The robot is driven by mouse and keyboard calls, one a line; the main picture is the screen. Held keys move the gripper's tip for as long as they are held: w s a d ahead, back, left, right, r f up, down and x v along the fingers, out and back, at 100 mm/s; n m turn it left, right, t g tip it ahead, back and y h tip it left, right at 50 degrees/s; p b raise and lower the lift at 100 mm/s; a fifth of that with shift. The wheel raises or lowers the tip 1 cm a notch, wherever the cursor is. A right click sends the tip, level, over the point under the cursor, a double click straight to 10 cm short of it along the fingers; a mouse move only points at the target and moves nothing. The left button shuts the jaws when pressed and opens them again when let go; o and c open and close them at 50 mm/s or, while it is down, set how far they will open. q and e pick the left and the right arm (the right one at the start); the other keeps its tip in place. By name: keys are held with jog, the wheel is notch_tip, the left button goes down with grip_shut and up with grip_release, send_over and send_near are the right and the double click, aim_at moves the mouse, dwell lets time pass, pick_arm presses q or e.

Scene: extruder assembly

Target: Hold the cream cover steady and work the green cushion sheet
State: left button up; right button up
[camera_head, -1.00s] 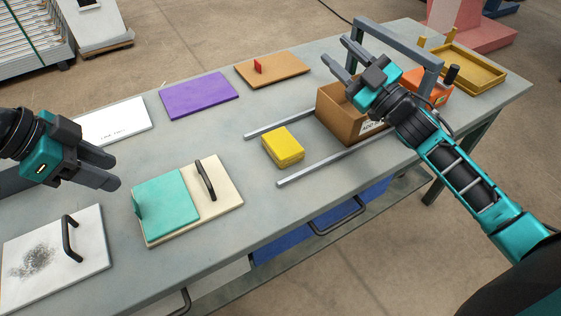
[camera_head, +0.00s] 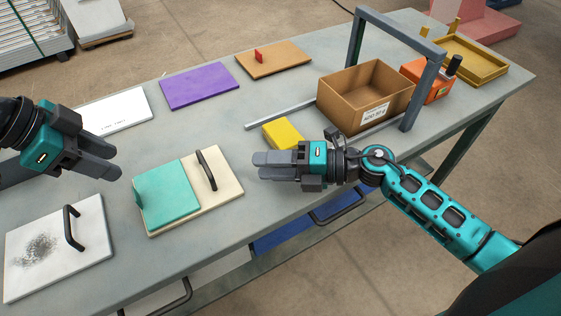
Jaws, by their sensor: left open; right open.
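The cream cover (camera_head: 226,178) lies flat on the table at centre left, with a dark upright handle (camera_head: 207,169) on its right part. The green cushion sheet (camera_head: 168,195) lies on the cover's left part, with a small green tab (camera_head: 138,199) standing at its left edge. My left gripper (camera_head: 118,163) is open and empty above the table, to the upper left of the sheet. My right gripper (camera_head: 255,166) is open and empty, just right of the cover, its fingers pointing left towards the handle. Neither gripper visibly touches the cover or the sheet.
A white plate (camera_head: 95,245) with a handle and dark speckles lies at front left. Behind are a white sheet (camera_head: 125,112), a purple sheet (camera_head: 200,89) and a brown board (camera_head: 285,60). A yellow block (camera_head: 283,132), a cardboard box (camera_head: 345,105) and a grey frame (camera_head: 395,25) stand right.

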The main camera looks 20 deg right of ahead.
aim_at(220, 178)
jog(key=x, duration=1.1)
jog(key=shift+w, duration=0.1)
jog(key=shift+d, duration=0.1)
grip_shut()
pick_arm(q)
jog(key=c, duration=0.3)
jog(key=shift+n, duration=0.3)
